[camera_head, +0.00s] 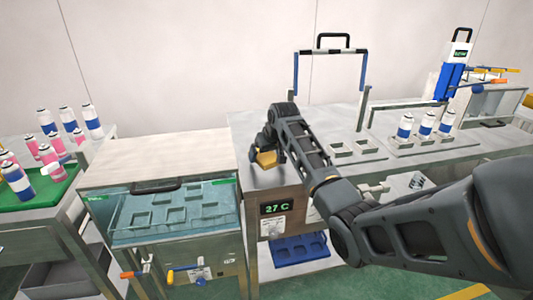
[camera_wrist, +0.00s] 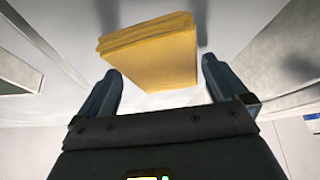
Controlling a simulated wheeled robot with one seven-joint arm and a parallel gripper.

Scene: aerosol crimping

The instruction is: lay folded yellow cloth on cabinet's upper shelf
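The folded yellow cloth (camera_head: 265,158) lies on the left end of the steel bench top, partly hidden by my gripper (camera_head: 268,143) in the head view. In the wrist view the cloth (camera_wrist: 155,50) shows as a thick folded pad, just ahead of and partly between the fingers of my gripper (camera_wrist: 160,68). The fingers are apart, with gaps visible on both sides of the cloth, so it does not look clamped. I cannot identify the cabinet's upper shelf for certain in either view.
A glass-fronted water bath (camera_head: 170,210) stands left of the bench (camera_head: 240,125). Cans on a green tray (camera_head: 45,190) stand farther left. A blue tray (camera_head: 300,248) lies below the bench top. A blue-handled frame (camera_head: 330,52) and several white-blue cans (camera_head: 425,124) stand to the right.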

